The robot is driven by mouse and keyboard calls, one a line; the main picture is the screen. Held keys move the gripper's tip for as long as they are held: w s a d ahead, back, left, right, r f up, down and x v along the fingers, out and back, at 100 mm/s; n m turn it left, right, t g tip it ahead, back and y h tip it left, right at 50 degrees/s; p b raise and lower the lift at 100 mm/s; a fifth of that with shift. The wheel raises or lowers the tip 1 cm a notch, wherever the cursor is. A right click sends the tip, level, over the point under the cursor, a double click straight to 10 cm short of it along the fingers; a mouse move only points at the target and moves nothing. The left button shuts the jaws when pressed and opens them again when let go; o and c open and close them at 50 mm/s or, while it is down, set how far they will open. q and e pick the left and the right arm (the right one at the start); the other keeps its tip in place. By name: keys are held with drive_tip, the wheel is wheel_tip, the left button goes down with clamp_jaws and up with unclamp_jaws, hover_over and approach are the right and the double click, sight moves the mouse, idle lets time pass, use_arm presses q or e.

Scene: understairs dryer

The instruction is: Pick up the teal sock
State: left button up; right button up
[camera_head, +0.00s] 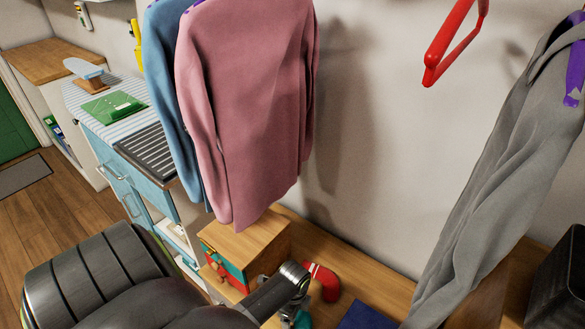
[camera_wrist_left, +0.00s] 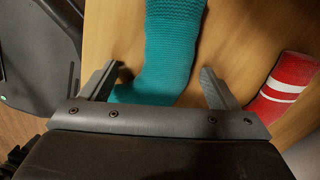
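The teal sock (camera_wrist_left: 172,45) lies on a light wooden surface in the left wrist view. It runs from the top edge down between the fingers of my left gripper (camera_wrist_left: 160,70), with its lower end partly hidden behind the gripper body. The fingers are apart, one on each side of the sock. A gap shows at the left finger; the right finger is close to the sock's edge, and I cannot tell whether it touches. In the head view only a small teal piece of the sock (camera_head: 303,320) shows beside my left arm. My right gripper is in neither view.
A red sock with white stripes (camera_wrist_left: 286,88) lies right of the teal one. A wooden box unit (camera_head: 245,250) with a coloured front stands left of the socks. A pink shirt (camera_head: 250,100) and a grey garment (camera_head: 500,180) hang above. A dark blue item (camera_head: 365,317) lies to the right.

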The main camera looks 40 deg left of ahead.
use_arm(q)
drive_tip(key=c, duration=1)
wheel_tip(320, 180, up, 9)
drive_tip(key=shift+f+p, duration=0.1)
drive_tip(key=shift+p, duration=0.9)
drive_tip(key=shift+r, duration=0.6)
